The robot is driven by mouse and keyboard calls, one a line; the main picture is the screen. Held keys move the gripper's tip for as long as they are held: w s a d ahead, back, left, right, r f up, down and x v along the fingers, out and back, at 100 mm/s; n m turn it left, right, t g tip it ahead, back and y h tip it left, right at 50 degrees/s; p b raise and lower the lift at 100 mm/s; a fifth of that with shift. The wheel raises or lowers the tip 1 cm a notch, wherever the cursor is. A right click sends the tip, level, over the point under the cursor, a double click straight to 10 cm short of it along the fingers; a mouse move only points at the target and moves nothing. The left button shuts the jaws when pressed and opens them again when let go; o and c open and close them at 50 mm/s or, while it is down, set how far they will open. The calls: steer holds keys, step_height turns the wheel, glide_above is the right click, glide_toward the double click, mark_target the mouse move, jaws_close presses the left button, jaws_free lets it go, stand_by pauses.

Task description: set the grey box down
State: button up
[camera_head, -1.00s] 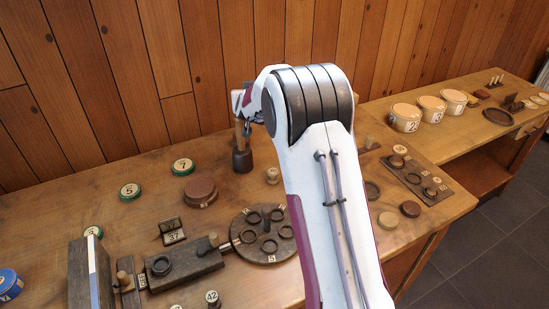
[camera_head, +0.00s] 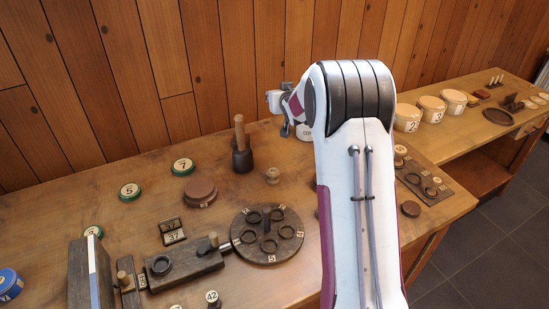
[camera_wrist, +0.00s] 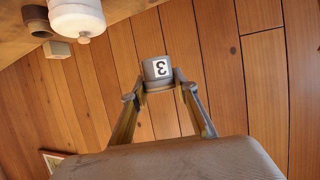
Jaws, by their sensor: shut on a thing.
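The grey box (camera_wrist: 154,67) is a small grey block with a white label bearing a dark mark like a 3. It shows at the tips of my gripper (camera_wrist: 161,86) in the wrist view. The two fingers close on it from both sides, with wooden wall boards behind it. In the head view my wrist is beside the top of my arm, above the back of the bench. There I cannot make out the box or the fingertips clearly.
A dark cup with a wooden handle (camera_head: 242,158), a brown round lid (camera_head: 200,192) and a dark disc with several rings (camera_head: 267,232) stand on the bench. Several numbered tubs (camera_head: 431,109) line the right bench.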

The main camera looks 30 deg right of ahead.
steer(key=shift+s+d+f, duration=0.2)
steer(key=shift+s+d, duration=0.3)
steer(key=shift+d, duration=0.15)
steer(key=s+a+f+n+y, duration=0.2)
steer(key=s+a+f+y, duration=0.1)
steer(key=s+a+f, duration=0.1)
steer(key=shift+s+a+f+n+t, duration=0.15)
steer(key=shift+a+f+n+t, duration=0.2)
steer(key=shift+a+f, duration=0.4)
steer(key=shift+d+f, duration=0.15)
steer(key=shift+d, duration=0.05)
steer(key=shift+f, duration=3.15)
steer(key=shift+f, duration=0.1)
steer(key=shift+f, duration=1.8)
